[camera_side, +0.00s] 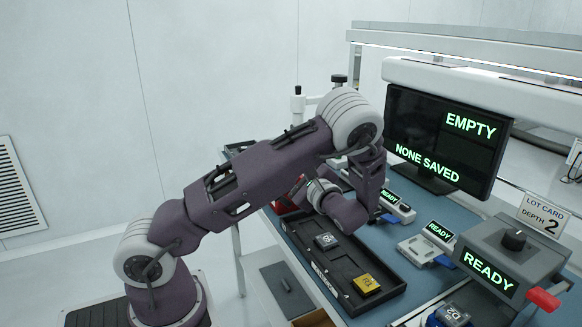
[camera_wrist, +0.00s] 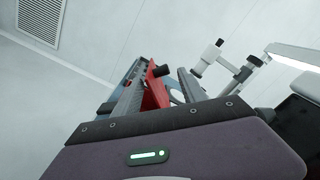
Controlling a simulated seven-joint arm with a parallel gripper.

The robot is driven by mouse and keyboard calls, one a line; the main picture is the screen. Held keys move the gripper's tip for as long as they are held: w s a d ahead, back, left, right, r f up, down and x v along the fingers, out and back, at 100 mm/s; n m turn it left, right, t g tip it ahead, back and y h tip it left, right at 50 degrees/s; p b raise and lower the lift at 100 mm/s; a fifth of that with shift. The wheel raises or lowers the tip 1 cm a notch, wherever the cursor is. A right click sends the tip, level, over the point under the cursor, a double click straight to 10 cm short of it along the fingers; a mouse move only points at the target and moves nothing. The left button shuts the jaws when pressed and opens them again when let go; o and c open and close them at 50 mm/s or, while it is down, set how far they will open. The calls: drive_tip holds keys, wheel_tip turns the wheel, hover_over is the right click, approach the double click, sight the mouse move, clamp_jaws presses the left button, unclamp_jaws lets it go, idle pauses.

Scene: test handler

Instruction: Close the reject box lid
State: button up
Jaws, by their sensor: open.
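The red reject box (camera_side: 286,204) stands at the left end of the blue table in the side view, mostly hidden behind my arm. In the wrist view a red panel (camera_wrist: 154,92) with a dark round knob (camera_wrist: 161,71), seemingly its lid, shows between and beyond my fingers. It looks tilted, but I cannot tell how far the lid stands open. My gripper (camera_wrist: 160,76) is open, its two fingers apart on either side of the red panel in the picture. I cannot tell whether they touch it. In the side view my fingers are hidden by my wrist.
A black tray (camera_side: 330,262) holds a grey part (camera_side: 326,241) and a yellow part (camera_side: 366,284). Several modules with "READY" displays stand to the right. A monitor (camera_side: 445,140) reads "EMPTY" and "NONE SAVED". A microscope-like stand (camera_wrist: 228,65) rises right of my fingers.

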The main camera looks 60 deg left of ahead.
drive_tip(key=shift+r+n, duration=0.1)
drive_tip(key=shift+n, duration=0.3)
drive_tip(key=c, duration=0.4)
drive_tip(key=n, duration=0.1)
drive_tip(key=n+g+h, duration=0.1)
drive_tip(key=shift+s+d+r+n, duration=0.15)
drive_tip(key=shift+d+r+n, duration=0.05)
drive_tip(key=shift+r+n, duration=0.1)
drive_tip(key=shift+c, duration=1.4)
drive_tip(key=n+h, duration=0.1)
drive_tip(key=n, duration=0.1)
drive_tip(key=d+r+n+g+h, duration=0.1)
drive_tip(key=n, duration=0.1)
drive_tip(key=shift+d+n+h, duration=0.2)
drive_tip(key=shift+n+h, duration=0.1)
clamp_jaws()
drive_tip(key=w+d+r+n+y, duration=0.1)
drive_tip(key=w+d+r+n, duration=0.35)
drive_tip(key=n, duration=0.75)
drive_tip(key=shift+n, duration=0.7)
drive_tip(key=x, duration=1.1)
drive_tip(key=shift+a+f, duration=0.1)
drive_tip(key=shift+f, duration=0.2)
drive_tip(key=shift+s+f, duration=0.15)
drive_tip(key=shift+f, duration=0.15)
drive_tip(key=shift+s, duration=0.1)
